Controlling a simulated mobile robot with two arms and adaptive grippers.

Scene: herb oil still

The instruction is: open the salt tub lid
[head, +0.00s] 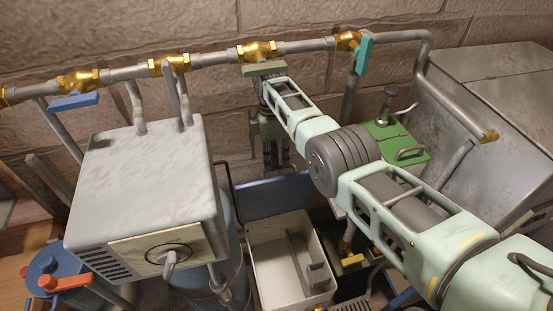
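My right arm comes in from the right, and its gripper (276,162) hangs fingers down in front of the stone wall, below the pipe. It appears to hold nothing, but its fingers are too small and dark to tell open from shut. A green lid-like cover (409,153) with a bar handle and a dark knob sits right of the arm, partly hidden by it. An open pale bin (258,262) with an inner divider stands below the gripper, apart from it. I cannot tell which container is the salt tub. My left gripper is not in view.
A pipe (213,53) with brass valves and blue, green and teal handles crosses the wall. A grey box (140,180) with a dial stands left, above a blue drum (233,255). A large metal tank (490,150) fills the right. A blue panel (262,200) stands behind the bin.

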